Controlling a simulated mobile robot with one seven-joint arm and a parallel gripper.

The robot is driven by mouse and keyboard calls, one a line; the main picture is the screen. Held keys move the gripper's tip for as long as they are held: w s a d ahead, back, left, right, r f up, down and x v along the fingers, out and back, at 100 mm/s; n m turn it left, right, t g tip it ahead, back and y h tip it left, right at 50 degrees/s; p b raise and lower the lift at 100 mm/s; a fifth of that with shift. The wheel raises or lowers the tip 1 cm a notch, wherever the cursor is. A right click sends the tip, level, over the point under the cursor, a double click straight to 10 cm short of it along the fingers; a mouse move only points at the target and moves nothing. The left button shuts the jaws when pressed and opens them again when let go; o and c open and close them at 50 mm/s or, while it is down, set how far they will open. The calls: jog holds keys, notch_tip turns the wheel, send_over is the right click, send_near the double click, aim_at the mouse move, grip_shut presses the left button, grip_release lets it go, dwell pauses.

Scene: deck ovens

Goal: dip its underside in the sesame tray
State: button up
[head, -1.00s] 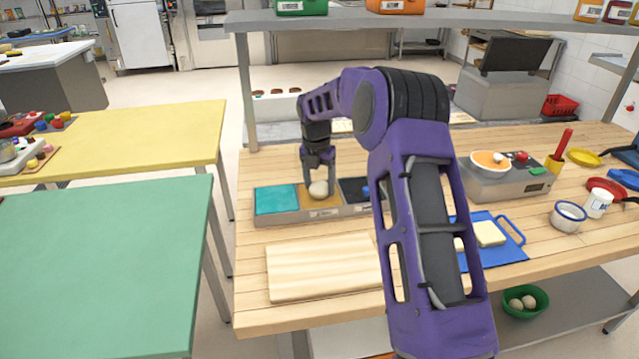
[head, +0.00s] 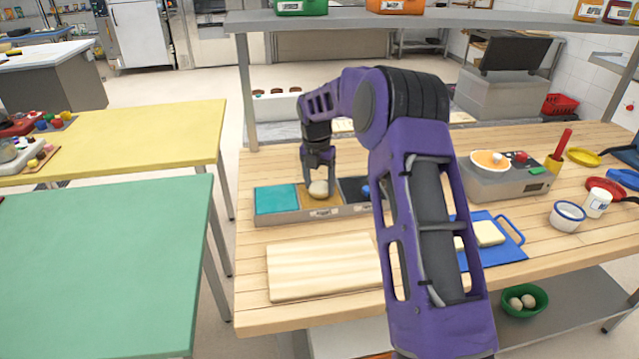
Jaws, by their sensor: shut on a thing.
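My gripper (head: 318,181) is shut on a pale round dough ball (head: 318,189). It holds the ball at the middle compartment of a grey divided tray (head: 330,213), over the tan sesame (head: 311,201). The ball's underside is low against the sesame; I cannot tell for sure whether it touches. The left compartment is teal (head: 276,200). The right compartment is dark (head: 352,188) and partly hidden by my arm.
A pale wooden board (head: 318,268) lies in front of the tray. A blue cutting board (head: 505,249) with pale blocks lies to the right, partly behind my arm. A scale (head: 512,179) with a bowl stands farther right. A shelf (head: 430,22) spans above the bench.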

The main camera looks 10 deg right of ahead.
jog(key=shift+s+f, duration=0.1)
jog(key=shift+r+p, duration=0.5)
jog(key=shift+r, duration=3.6)
jog(key=shift+f, duration=0.1)
